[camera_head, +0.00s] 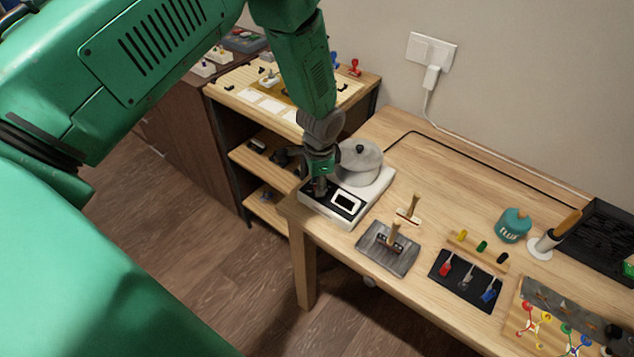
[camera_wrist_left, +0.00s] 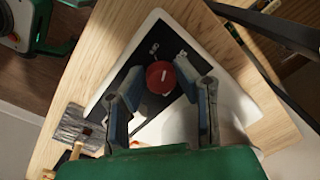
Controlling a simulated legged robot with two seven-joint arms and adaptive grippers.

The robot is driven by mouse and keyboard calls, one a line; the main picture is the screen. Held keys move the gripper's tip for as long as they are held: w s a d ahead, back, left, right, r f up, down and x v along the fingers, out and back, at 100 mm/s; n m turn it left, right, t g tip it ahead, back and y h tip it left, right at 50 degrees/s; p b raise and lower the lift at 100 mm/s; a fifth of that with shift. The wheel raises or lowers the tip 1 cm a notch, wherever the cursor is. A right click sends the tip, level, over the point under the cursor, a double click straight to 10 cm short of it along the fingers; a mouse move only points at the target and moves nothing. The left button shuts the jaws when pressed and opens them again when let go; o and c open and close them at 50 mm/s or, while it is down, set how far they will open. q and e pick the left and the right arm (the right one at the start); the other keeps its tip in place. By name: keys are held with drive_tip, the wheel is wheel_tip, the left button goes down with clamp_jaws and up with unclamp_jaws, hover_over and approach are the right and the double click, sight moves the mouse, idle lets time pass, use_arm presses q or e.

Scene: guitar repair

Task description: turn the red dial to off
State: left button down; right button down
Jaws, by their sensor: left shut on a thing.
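The red dial (camera_wrist_left: 160,78) sits on the black panel of a white device (camera_wrist_left: 228,98) and carries a white pointer mark. Small pale markings show on the panel beyond it, too small to read. My left gripper (camera_wrist_left: 158,71) is shut on the dial, with a finger on each side. In the head view my left gripper (camera_head: 319,187) reaches down onto the front left of the white device (camera_head: 327,211), and the dial is hidden behind it. My right gripper is in neither view.
A round grey pot (camera_head: 360,160) stands on the device just behind my gripper. A grey block with a wooden-handled tool (camera_head: 392,238), a black tool mat (camera_head: 467,281) and a teal flux jar (camera_head: 514,225) lie to the right. A shelf (camera_head: 262,165) stands at left.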

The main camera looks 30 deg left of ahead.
use_arm(q)
drive_tip(key=n, duration=0.4)
drive_tip(key=shift+w+d, duration=0.2)
drive_tip(key=shift+d, duration=0.1)
drive_tip(key=shift+n, duration=0.5)
drive_tip(key=shift+w+r, duration=0.15)
drive_tip(key=c, duration=1.3)
unclamp_jaws()
drive_tip(key=shift+o, duration=0.2)
drive_tip(key=shift+r, duration=0.3)
wheel_tip(320, 180, up, 11)
drive_tip(key=shift+d, duration=0.35)
